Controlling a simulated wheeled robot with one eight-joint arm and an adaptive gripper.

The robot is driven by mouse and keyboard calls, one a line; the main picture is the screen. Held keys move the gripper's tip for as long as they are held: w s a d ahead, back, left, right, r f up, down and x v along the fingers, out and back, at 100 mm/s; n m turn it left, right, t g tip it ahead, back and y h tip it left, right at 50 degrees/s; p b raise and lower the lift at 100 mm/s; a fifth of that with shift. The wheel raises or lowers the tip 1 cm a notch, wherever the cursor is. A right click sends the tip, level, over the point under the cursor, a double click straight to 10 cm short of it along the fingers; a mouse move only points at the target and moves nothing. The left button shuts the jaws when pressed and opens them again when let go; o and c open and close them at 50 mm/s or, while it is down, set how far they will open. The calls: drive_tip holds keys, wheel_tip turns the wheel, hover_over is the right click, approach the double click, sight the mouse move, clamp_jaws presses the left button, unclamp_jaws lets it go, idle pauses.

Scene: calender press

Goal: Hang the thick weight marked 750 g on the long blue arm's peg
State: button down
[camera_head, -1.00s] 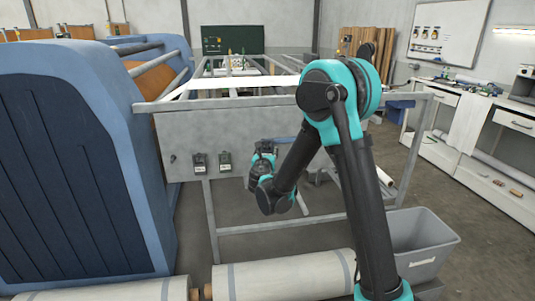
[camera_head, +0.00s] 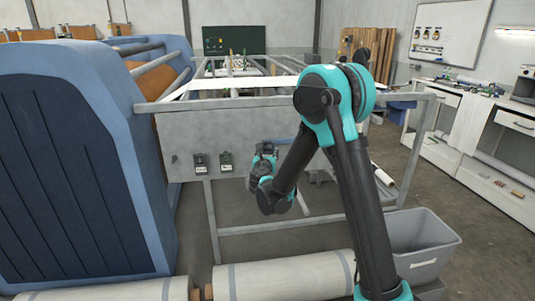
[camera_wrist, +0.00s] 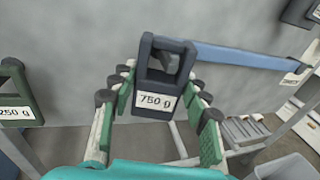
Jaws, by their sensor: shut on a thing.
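The thick dark weight marked 750 g (camera_wrist: 158,78) is in the middle of the wrist view, upright, its white label facing me. My gripper (camera_wrist: 160,90) is shut on it, with a green-padded finger on either side. It also shows in the head view (camera_head: 265,150), in front of the grey panel. The long blue arm (camera_wrist: 245,57) runs right from just behind the weight's handle loop; part of it shows in the head view (camera_head: 283,140).
A green-framed weight marked 250 g (camera_wrist: 17,112) hangs left of my gripper. Two small weights (camera_head: 200,163) show on the grey panel (camera_head: 180,135). A grey rail (camera_head: 300,226) crosses below. A grey bin (camera_head: 420,245) stands at right, white rolls (camera_head: 285,277) in front.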

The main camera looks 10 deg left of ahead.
drive_tip(key=c, duration=0.7)
unclamp_jaws()
